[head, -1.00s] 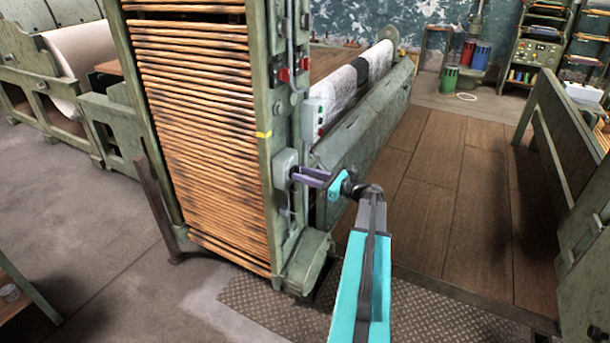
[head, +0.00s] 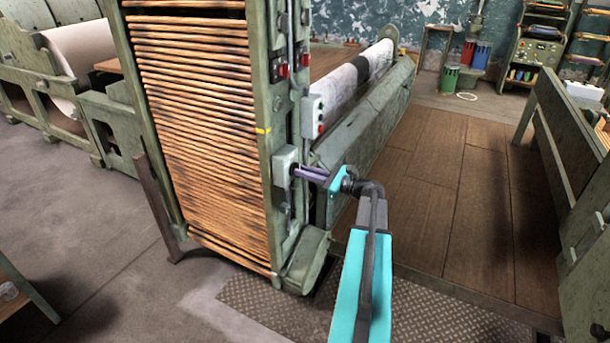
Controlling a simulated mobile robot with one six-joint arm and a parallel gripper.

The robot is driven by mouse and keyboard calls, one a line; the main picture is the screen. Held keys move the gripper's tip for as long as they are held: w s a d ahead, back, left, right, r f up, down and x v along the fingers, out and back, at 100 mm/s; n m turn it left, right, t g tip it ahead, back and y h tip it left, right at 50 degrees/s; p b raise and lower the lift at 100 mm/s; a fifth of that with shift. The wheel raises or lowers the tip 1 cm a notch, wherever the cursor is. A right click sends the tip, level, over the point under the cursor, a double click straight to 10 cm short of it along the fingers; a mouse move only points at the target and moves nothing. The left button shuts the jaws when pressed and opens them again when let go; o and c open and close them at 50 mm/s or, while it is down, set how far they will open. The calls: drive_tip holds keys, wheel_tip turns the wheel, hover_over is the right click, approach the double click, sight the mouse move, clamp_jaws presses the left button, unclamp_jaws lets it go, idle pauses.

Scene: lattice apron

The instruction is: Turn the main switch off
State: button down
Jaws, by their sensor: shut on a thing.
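A grey switch box (head: 285,165) is mounted low on the green post at the right end of the rack of wooden slats. I take it to be the main switch. My gripper (head: 298,170), with purple fingers and a turquoise body, reaches it from the right. The fingertips are shut on the small handle at the front of the box. The fingers hide most of this handle, so its exact angle cannot be told.
A grey button box (head: 313,116) sits above on the same post, with red switches (head: 280,70) higher up. A roller with white cloth (head: 350,85) lies behind. A wooden floor (head: 450,190) is open to the right.

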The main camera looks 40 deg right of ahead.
drive_tip(key=shift+s+a+f+n+b, duration=0.1)
drive_tip(key=shift+f+n+b, duration=0.05)
drive_tip(key=shift+n+b, duration=2.6)
drive_tip(key=shift+a+f+n+b, duration=0.1)
drive_tip(key=shift+f+n+b, duration=0.05)
drive_tip(key=shift+n+b, duration=2.55)
drive_tip(key=shift+s+a+f+n+b, duration=0.1)
drive_tip(key=shift+f+n+b, duration=0.05)
drive_tip(key=shift+n+b, duration=2.55)
drive_tip(key=c, duration=1.8)
unclamp_jaws()
drive_tip(key=shift+r, duration=0.1)
drive_tip(key=v, duration=1.3)
drive_tip(key=shift+s+p, duration=0.35)
